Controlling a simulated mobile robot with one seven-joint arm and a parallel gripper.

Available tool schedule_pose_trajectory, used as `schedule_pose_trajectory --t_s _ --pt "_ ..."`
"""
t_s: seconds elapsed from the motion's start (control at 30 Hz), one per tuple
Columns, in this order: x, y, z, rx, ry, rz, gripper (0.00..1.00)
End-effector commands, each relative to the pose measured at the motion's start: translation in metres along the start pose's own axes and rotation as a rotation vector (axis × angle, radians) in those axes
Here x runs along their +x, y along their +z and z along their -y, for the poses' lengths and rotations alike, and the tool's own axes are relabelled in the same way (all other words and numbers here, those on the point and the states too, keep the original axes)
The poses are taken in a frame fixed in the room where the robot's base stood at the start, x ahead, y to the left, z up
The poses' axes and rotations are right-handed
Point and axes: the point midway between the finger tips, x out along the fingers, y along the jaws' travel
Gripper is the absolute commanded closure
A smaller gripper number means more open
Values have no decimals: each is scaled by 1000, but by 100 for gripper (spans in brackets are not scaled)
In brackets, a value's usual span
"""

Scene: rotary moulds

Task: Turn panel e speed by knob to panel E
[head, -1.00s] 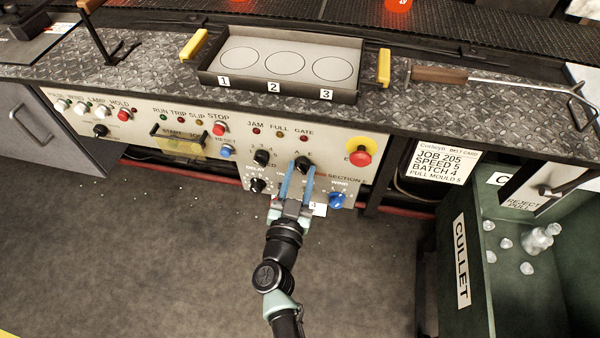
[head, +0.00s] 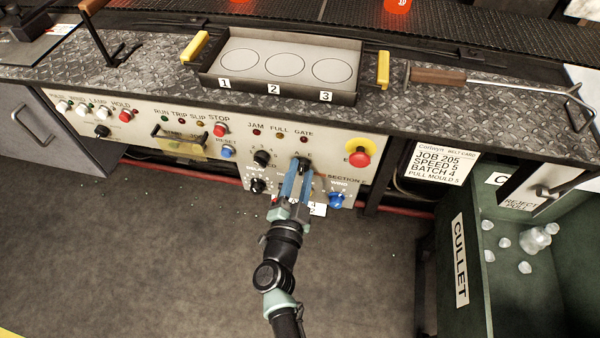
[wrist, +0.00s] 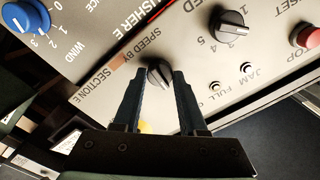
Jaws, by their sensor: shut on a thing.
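The SPEED BY knob (wrist: 158,75) is a black rotary knob on the cream control panel, labelled in the wrist view. My gripper (wrist: 157,78) is shut on it, with one blue-grey finger on each side. In the head view the knob (head: 304,161) shows just beyond my fingertips, and my gripper (head: 299,172) reaches up to it from below. The letters A and E are printed above it in the head view. The fingers hide part of the knob's surroundings, and I cannot read its exact pointer position.
Close by are a black numbered knob (head: 262,158), a blue knob (head: 336,200) and a red stop button on yellow (head: 359,157). A tray (head: 210,76) lies on the bench above. A green cullet bin (head: 455,215) stands at right. The floor in front is clear.

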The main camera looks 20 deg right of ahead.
Motion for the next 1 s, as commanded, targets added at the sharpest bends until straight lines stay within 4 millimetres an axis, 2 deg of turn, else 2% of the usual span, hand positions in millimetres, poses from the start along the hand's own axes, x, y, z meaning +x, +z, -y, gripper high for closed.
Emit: schedule_pose_trajectory --t_s 0.2,0.5,1.0 --pt "-1 1 -1 186 0 2 100" --pt "-1 2 -1 371 1 2 100" --pt "-1 1 -1 459 1 3 100"
